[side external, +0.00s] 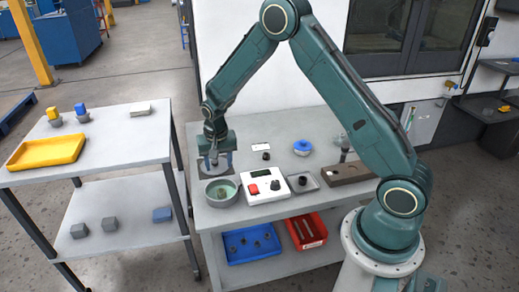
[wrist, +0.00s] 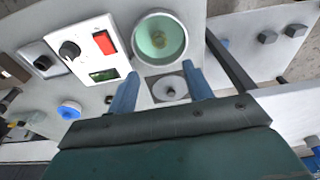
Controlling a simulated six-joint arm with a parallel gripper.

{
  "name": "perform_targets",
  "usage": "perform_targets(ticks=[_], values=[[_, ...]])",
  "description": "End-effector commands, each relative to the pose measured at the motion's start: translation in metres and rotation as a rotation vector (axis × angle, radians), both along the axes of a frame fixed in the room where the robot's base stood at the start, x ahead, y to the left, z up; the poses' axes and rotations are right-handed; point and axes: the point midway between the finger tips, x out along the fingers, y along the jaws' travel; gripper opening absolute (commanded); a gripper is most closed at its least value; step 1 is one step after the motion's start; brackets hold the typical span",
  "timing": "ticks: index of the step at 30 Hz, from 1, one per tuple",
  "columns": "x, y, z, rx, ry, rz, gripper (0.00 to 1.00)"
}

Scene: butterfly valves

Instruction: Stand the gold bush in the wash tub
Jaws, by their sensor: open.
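The wash tub (side external: 208,198) is a round grey tub with pale green inside, at the front left of the bench. It also shows at the top of the wrist view (wrist: 184,46). My gripper (side external: 216,161) points down behind the tub, over a square plate with a pale disc (wrist: 169,88). Its blue fingers are apart in the wrist view (wrist: 161,78), with nothing seen held between them.
A white control box (side external: 264,187) with a red button and black knob stands right of the tub. Beyond it are a small tray (side external: 305,183), a brown block (side external: 345,173) and a blue-topped item (side external: 303,147). A separate cart (side external: 110,150) stands left.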

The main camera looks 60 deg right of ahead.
Motion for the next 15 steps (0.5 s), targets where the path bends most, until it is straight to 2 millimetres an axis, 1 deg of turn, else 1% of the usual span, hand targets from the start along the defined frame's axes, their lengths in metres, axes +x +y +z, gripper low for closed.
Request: perform_targets(ticks=[5,8,15], values=[[-0.007,0.006,0.035,0.000,-0.024,0.044,0.51],[-0.015,0.011,0.062,-0.002,-0.041,0.080,0.51],[-0.045,0.023,0.126,-0.008,-0.083,0.179,0.51]])
